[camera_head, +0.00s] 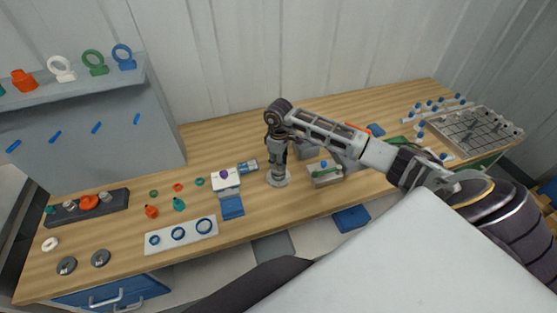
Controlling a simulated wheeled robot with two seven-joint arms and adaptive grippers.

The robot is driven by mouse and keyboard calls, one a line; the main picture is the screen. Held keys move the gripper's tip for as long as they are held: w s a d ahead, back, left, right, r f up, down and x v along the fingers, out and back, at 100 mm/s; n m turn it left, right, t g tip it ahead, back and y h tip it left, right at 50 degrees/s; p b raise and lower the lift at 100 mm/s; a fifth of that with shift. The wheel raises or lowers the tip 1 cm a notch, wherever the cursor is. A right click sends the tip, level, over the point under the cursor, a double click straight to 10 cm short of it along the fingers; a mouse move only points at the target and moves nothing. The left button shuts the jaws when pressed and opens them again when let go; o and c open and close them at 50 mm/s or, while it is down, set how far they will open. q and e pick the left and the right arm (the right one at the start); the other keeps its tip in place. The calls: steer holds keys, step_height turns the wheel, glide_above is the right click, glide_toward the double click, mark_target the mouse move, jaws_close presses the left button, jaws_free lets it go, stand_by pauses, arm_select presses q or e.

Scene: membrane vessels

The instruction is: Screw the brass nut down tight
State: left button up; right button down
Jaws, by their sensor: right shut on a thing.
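My right gripper (278,158) reaches in from the right and points straight down over a round grey base (278,179) on the wooden bench. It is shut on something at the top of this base. The fingers hide what is held, and no brass nut can be made out apart from them; its place fits the nut. I cannot tell how far down the nut sits. My left gripper is not in view.
Close left of the base are a white block with a purple knob (225,180) and a blue-labelled item (247,167). A grey block with green and blue parts (325,173) stands right. A wire rack (473,132) is far right. A white ring plate (181,235) lies front left.

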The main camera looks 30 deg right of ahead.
steer(key=c, duration=1.1)
jaws_free()
steer(key=shift+r, duration=0.1)
steer(key=shift+r, duration=2.15)
